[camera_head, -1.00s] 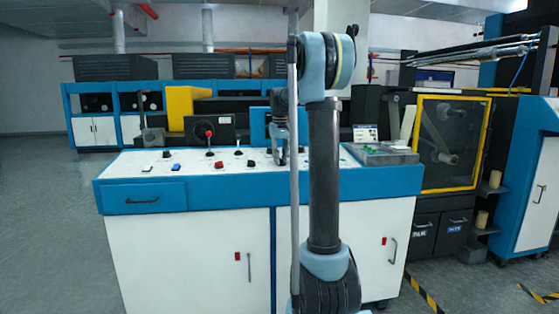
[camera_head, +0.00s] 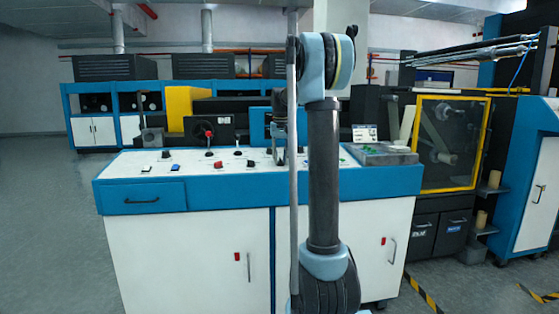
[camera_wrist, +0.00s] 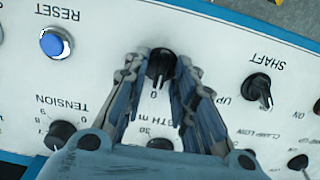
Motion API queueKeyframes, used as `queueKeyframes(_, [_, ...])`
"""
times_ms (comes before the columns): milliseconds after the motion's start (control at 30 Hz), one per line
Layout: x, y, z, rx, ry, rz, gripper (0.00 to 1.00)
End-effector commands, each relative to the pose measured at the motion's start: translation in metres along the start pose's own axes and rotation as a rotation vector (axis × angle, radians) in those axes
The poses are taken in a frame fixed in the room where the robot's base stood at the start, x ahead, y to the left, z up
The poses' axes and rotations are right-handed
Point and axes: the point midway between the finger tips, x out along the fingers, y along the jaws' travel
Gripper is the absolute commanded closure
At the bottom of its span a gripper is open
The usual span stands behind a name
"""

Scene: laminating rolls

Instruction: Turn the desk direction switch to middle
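The control desk (camera_head: 150,220) has a white sloped panel with several knobs and buttons. In the wrist view, a black rotary switch (camera_wrist: 161,66) stands on the panel (camera_wrist: 205,40) between the fingertips of my gripper (camera_wrist: 160,72). The fingers are apart, one on each side of the switch; I cannot tell whether they touch it. The gripper hides most of its label, so I cannot read whether it is the desk direction switch. In the head view, my gripper (camera_head: 280,156) is low over the panel and my arm hides part of it.
A blue RESET button (camera_wrist: 55,43) and a TENSION knob (camera_wrist: 62,135) are left of the gripper. A SHAFT switch (camera_wrist: 258,90) is to the right. In the head view, a red-topped lever (camera_head: 209,136) stands farther left on the desk.

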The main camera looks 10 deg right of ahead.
Motion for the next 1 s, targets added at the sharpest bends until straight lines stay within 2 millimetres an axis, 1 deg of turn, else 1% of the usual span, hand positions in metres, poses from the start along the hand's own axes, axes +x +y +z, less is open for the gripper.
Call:
queueKeyframes(300, [0.0, 0.0, 0.001, 0.0, -0.002, 0.0, 0.71])
queueKeyframes(467, [-0.01, 0.0, 0.001, -0.001, -0.002, 0.0, 0.71])
queueKeyframes(567, [-0.024, 0.0, 0.001, 0.0, -0.002, 0.0, 0.71])
queueKeyframes(900, [-0.086, 0.0, 0.0, 0.0, -0.003, 0.0, 0.71])
queueKeyframes(1000, [-0.1, 0.0, -0.001, 0.0, -0.003, 0.0, 0.71])
